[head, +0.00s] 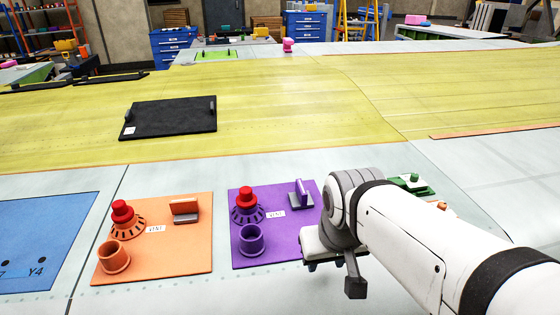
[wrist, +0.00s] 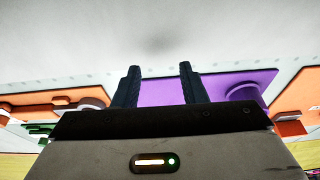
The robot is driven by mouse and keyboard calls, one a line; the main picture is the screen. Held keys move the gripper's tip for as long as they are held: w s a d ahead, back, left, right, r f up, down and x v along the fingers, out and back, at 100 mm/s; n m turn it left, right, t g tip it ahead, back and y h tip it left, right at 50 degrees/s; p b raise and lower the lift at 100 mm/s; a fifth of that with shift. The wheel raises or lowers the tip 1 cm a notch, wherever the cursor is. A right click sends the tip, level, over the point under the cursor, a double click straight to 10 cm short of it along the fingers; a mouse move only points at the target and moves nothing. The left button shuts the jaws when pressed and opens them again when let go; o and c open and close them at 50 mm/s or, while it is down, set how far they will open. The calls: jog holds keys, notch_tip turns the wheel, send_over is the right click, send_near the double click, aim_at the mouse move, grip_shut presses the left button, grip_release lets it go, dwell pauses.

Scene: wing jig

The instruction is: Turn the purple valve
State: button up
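The purple panel (head: 285,240) lies flat on the pale surface, left of my arm in the head view. On it are a purple round dial base with a red knob (head: 246,196), a purple cup (head: 251,240) and an upright purple handle on a grey block (head: 301,194). I cannot tell which of these is the valve. My gripper (head: 355,287) hangs low just right of the panel, apart from its fittings. In the wrist view its two dark fingers (wrist: 159,86) stand apart with nothing between them. The purple panel (wrist: 165,91) shows beyond them.
An orange panel (head: 165,256) with similar fittings lies to the left, beside a blue panel (head: 45,240). A green fitting (head: 413,183) shows behind my arm. A black plate (head: 172,117) lies on the yellow-green sheet (head: 290,110). The surface nearest the panel's front is clear.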

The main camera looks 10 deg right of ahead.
aim_at(301, 186)
jog(key=shift+o, duration=0.8)
jog(key=shift+w+a+r, duration=0.1)
jog(key=shift+w, duration=0.15)
jog(key=o, duration=0.6)
jog(key=w+r+n, duration=0.1)
jog(key=w+n, duration=0.1)
jog(key=w, duration=0.1)
jog(key=w+r+n+g+h, duration=0.1)
jog(key=w+n, duration=0.2)
jog(key=w+r+n+b, duration=0.1)
jog(key=w+r+n, duration=0.1)
jog(key=w+n, duration=0.1)
jog(key=shift+w+g+h, duration=0.1)
jog(key=shift+g+h, duration=0.2)
jog(key=shift+g, duration=0.1)
jog(key=shift+o, duration=0.6)
jog(key=w+a+r+n+h, duration=0.1)
jog(key=w+n, duration=0.4)
jog(key=w+a+r+n+g+h+b, duration=0.1)
jog(key=w+n, duration=0.4)
jog(key=w, duration=0.1)
jog(key=shift+w+a+r+h, duration=0.25)
jog(key=shift+w+r+h, duration=0.05)
jog(key=shift+h, duration=0.1)
jog(key=x, duration=0.7)
jog(key=shift+d+f, duration=0.2)
jog(key=shift+f, duration=0.05)
